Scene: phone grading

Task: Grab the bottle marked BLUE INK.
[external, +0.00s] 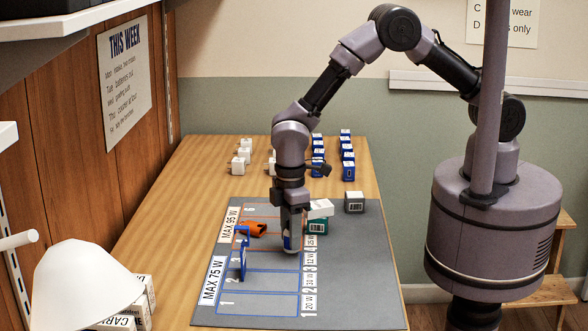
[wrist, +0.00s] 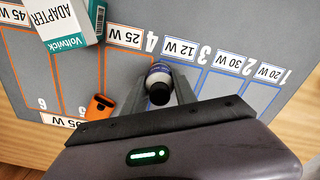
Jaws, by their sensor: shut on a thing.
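My gripper (external: 292,232) points straight down over the grey mat (external: 350,300), near the middle of its lanes. In the wrist view my gripper (wrist: 158,88) is closed around a small bottle (wrist: 159,72) with a black cap and a white and blue label. The bottle stands upright between the fingers, beside the 25 W and 12 W tags. In the external view only a bit of the bottle (external: 288,243) shows between the fingers. Its label wording is not readable, and I cannot tell whether its base touches the mat.
A white and teal adapter box (wrist: 72,20) lies near the 45 W and 25 W tags. An orange item (external: 254,229) and a blue stand-like item (external: 242,262) are left of my gripper. A grey-white box (external: 354,203) sits behind right. Several small boxes (external: 347,157) stand at the back.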

